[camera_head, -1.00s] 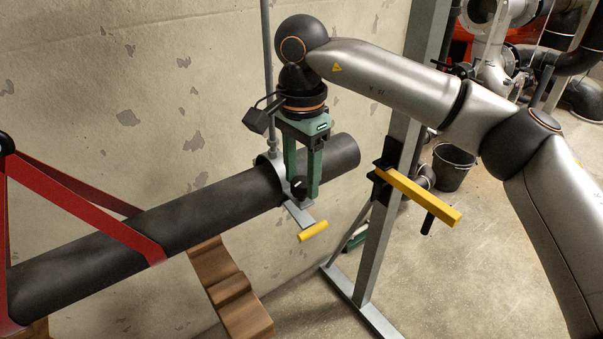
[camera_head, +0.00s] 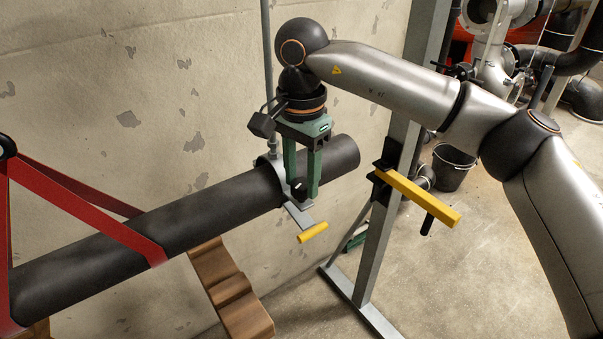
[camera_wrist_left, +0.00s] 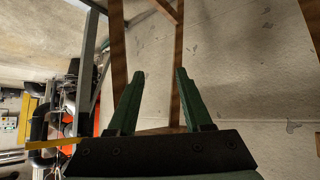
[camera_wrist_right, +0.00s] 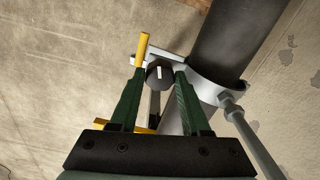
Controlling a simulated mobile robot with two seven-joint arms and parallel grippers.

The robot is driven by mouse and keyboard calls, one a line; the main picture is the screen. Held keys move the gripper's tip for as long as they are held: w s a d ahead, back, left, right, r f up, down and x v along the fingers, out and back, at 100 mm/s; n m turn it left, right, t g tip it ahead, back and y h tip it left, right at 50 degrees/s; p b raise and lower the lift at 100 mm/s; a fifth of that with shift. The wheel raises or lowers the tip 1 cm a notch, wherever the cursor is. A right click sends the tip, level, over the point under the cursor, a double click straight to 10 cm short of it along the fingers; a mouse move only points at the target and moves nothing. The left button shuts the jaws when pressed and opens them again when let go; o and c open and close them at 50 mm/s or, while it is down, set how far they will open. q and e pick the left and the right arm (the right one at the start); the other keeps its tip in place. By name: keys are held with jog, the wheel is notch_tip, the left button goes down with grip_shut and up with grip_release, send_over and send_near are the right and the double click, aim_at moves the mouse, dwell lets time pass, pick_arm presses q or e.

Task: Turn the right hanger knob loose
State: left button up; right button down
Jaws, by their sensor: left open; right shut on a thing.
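The right hanger knob (camera_wrist_right: 159,73) is black with a white mark. It sits beside the hanger clamp (camera_wrist_right: 205,84) around the dark pipe. In the head view the knob (camera_head: 299,188) shows at the front of the pipe, between the fingertips of my right gripper (camera_head: 301,190). My right gripper (camera_wrist_right: 160,75) points down and is shut on the knob. A flat bracket with a yellow handle (camera_head: 313,232) sticks out below the knob. My left gripper (camera_wrist_left: 158,75) is open and empty in the left wrist view; it is not in the head view.
The dark pipe (camera_head: 215,215) runs along the wall, with red straps (camera_head: 95,205) around its left part. A wooden support (camera_head: 230,290) stands below. A grey post (camera_head: 385,225) with a yellow bar (camera_head: 420,196) stands to the right. A black bucket (camera_head: 452,168) is on the floor behind.

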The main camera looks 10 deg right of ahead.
aim_at(302, 183)
jog(key=n+p, duration=0.1)
jog(key=n, duration=0.3)
jog(key=shift+r, duration=0.1)
jog(key=n+p, duration=0.1)
jog(key=n, duration=0.3)
pick_arm(q)
jog(key=shift+s+a+r, duration=0.25)
jog(key=shift+a+r, duration=0.3)
jog(key=shift+r, duration=0.3)
pick_arm(e)
jog(key=n, duration=0.4)
jog(key=shift+n, duration=0.4)
jog(key=shift+c, duration=1.8)
grip_release()
pick_arm(q)
jog(key=shift+r+p, duration=0.2)
jog(key=shift+p, duration=0.15)
pick_arm(e)
notch_tip(302, 183, up, 12)
jog(key=shift+r, duration=0.25)
